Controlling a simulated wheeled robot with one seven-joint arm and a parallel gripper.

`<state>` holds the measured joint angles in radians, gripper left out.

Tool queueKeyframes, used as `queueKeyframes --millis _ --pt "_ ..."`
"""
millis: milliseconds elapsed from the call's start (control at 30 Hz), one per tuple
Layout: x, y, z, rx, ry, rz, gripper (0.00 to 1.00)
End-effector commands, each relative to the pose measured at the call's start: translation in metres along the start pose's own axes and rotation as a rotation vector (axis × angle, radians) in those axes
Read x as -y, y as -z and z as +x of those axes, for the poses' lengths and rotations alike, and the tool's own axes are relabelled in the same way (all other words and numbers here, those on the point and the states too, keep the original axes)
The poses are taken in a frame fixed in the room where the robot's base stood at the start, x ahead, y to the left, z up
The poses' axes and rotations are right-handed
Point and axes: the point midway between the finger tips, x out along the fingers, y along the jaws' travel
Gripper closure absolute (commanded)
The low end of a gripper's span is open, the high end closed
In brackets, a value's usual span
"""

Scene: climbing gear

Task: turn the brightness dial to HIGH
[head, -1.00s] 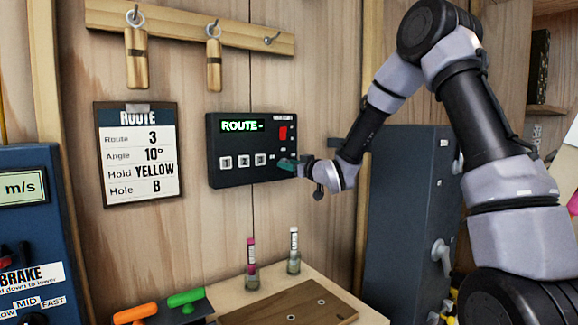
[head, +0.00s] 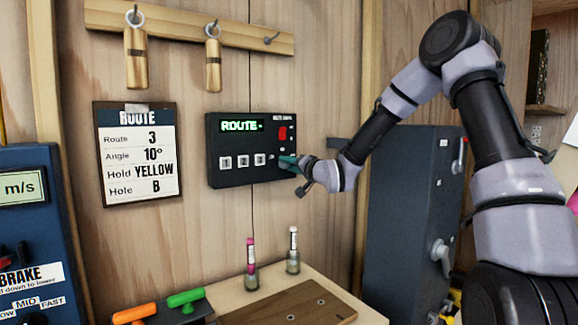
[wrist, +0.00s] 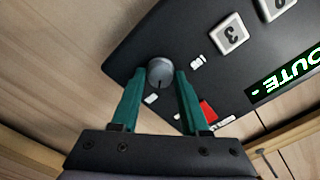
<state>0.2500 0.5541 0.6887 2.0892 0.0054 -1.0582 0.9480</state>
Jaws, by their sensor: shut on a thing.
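The brightness dial is a small round grey knob (wrist: 160,72) at the lower right of the black route panel (head: 232,178), seen in the wrist view. My gripper (wrist: 158,82) has its two green fingers on either side of the knob and is shut on it. In the head view my gripper (head: 287,163) reaches the panel's right side from the right and hides the knob. Small white labels lie around the knob, too small to read. The panel's screen (head: 240,126) shows ROUTE in green.
The panel has numbered white buttons (head: 243,161) and a red switch (head: 283,133). A route card (head: 138,152) hangs to its left. A grey cabinet (head: 405,220) stands to the right, behind my arm. Two small vials (head: 293,262) stand on the shelf below.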

Motion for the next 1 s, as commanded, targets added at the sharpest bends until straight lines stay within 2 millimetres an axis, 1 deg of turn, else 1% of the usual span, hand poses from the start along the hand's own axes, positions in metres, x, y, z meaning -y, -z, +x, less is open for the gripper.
queueKeyframes --millis 200,400,967,1000 --pt "-0.0023 -0.0005 -0.0006 0.001 -0.003 0.130 1.00" --pt "-0.0018 -0.0008 -0.0005 0.001 -0.003 0.198 1.00" --pt "-0.0016 -0.0010 -0.0004 0.002 -0.003 0.227 1.00" --pt "-0.0016 -0.0010 -0.0004 0.002 -0.003 0.227 0.48"
